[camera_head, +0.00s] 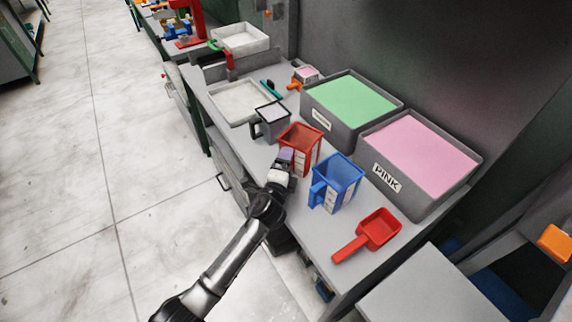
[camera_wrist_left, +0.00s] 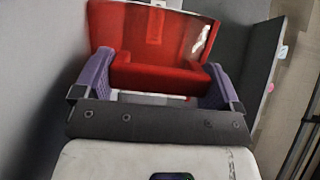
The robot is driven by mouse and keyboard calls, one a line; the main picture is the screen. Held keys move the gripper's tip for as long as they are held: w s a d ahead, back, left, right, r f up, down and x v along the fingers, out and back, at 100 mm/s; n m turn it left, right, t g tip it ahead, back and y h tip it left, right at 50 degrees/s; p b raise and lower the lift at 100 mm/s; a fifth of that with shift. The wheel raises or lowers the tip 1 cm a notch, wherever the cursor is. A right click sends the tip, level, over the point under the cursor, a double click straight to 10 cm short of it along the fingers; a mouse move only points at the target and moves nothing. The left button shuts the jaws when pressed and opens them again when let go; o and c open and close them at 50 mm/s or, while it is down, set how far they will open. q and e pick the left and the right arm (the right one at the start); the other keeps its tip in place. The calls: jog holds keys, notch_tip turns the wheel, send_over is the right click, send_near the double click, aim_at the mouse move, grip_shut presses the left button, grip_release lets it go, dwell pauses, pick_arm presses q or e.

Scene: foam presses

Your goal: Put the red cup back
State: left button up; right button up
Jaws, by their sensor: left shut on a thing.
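The red cup (camera_head: 302,146) is upright at the front of the bench, between a grey cup and a blue cup; whether its base touches the bench is hard to tell. My left gripper (camera_head: 285,162) is at the cup's near side, shut on it. In the left wrist view the red cup (camera_wrist_left: 155,35) fills the upper middle, and its red handle bar lies between the purple fingers of my left gripper (camera_wrist_left: 158,70). My right gripper is not in view.
The grey cup (camera_head: 271,121) and the blue cup (camera_head: 340,184) flank the red cup closely. Behind are bins of green foam (camera_head: 350,101) and pink foam (camera_head: 426,150). A red scoop (camera_head: 376,230) lies at right. A shallow white tray (camera_head: 238,101) lies at left.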

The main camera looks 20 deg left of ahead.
pick_arm(q)
jog(key=shift+f, duration=0.2)
jog(key=o, duration=0.7)
jog(key=shift+r, duration=0.1)
jog(key=shift+r, duration=0.25)
jog(key=s+p, duration=0.1)
jog(key=s, duration=0.5)
jog(key=s+p, duration=0.1)
jog(key=s, duration=0.5)
jog(key=shift+d+f, duration=0.1)
jog(key=shift+d, duration=0.1)
